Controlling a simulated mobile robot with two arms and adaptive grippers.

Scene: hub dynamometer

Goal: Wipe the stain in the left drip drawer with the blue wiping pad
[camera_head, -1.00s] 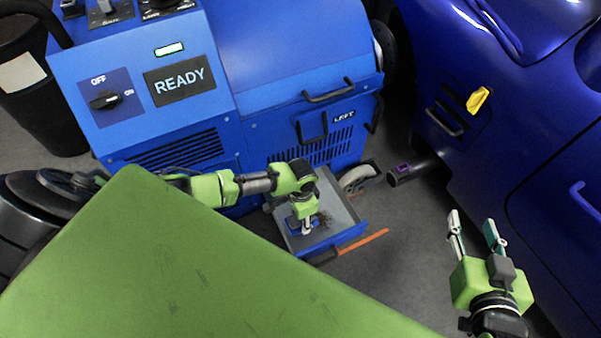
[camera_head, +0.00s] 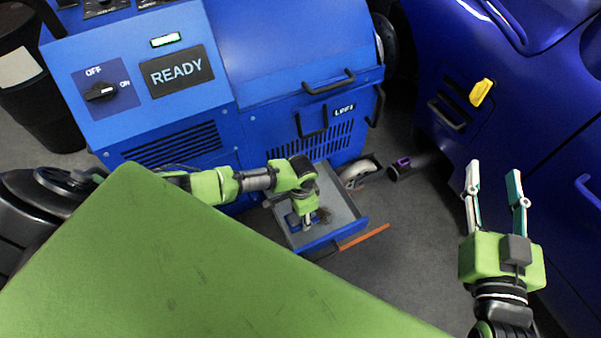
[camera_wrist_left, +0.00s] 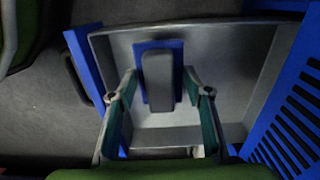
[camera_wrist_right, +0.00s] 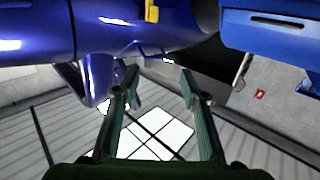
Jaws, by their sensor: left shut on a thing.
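The left drip drawer (camera_head: 335,238) stands pulled out below the blue machine's LEFT panel; its grey tray also fills much of the left wrist view (camera_wrist_left: 228,60). My left gripper (camera_head: 306,222) reaches down into it, shut on the grey handle (camera_wrist_left: 158,80) of the blue wiping pad (camera_wrist_left: 146,48). In the head view the pad (camera_head: 292,219) shows at the left part of the tray, partly hidden by the gripper. A small dark stain (camera_head: 325,214) lies just right of the gripper. My right gripper (camera_head: 494,180) is open and empty, away from the drawer.
The blue machine (camera_head: 290,60) with its READY display stands behind the drawer. A blue car (camera_head: 540,100) with a yellow part (camera_head: 481,92) stands at right. An orange strip (camera_head: 364,237) lies by the drawer's front right. A green surface (camera_head: 180,260) fills the lower left.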

